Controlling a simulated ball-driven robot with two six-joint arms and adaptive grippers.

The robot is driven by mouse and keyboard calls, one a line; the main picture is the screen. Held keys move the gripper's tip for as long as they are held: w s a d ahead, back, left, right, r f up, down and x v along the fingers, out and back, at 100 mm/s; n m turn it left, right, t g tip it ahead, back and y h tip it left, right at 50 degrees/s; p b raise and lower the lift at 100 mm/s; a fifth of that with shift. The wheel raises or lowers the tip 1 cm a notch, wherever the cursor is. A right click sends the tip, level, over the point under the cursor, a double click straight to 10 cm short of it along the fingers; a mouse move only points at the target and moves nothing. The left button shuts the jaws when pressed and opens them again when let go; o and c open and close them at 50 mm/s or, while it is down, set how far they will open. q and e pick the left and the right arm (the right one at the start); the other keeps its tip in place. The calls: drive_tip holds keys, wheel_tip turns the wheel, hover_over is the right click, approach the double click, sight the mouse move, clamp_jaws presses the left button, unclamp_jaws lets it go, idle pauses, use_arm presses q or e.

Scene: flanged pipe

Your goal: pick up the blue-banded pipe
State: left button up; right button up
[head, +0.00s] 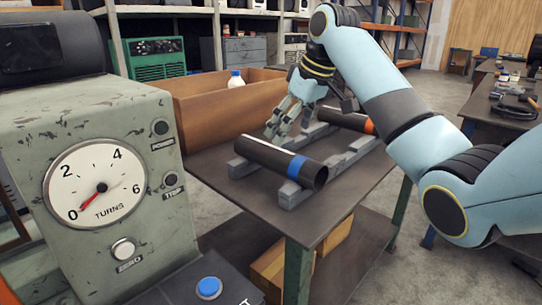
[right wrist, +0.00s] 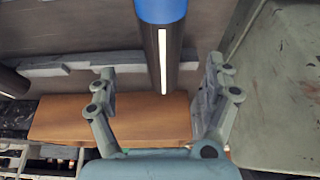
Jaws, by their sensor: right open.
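The blue-banded pipe (head: 262,154) is a dark tube with a blue band near its near end. It lies across grey supports (head: 293,194) on the table. In the right wrist view the pipe (right wrist: 162,60) runs down from the top edge, blue band uppermost, with a pale streak along it. My right gripper (head: 278,130) is open and empty at the far side of the pipe, fingers pointing down. In the right wrist view its fingers (right wrist: 161,68) are spread on either side of the pipe's line, apart from it. My left gripper is not in view.
A second dark pipe with an orange band (head: 345,120) lies behind, partly hidden by my right arm. A brown box (head: 215,105) and white bottle (head: 236,79) stand at the back. A grey machine with a "TURNS" dial (head: 98,184) fills the left.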

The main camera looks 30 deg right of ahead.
sight(281, 149)
drive_tip(key=x, duration=0.3)
drive_tip(key=shift+a+f, duration=0.1)
drive_tip(key=shift+f, duration=0.25)
drive_tip(key=shift+w+f, duration=0.15)
drive_tip(key=shift+f, duration=0.15)
drive_tip(key=b+x, duration=0.1)
drive_tip(key=x, duration=0.4)
drive_tip(key=shift+a, duration=0.15)
drive_tip(key=shift+r, duration=0.1)
drive_tip(key=shift+c, duration=0.6)
drive_tip(key=c, duration=0.4)
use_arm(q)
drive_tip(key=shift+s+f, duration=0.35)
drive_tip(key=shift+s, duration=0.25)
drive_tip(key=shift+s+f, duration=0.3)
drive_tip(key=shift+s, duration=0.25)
use_arm(e)
clamp_jaws()
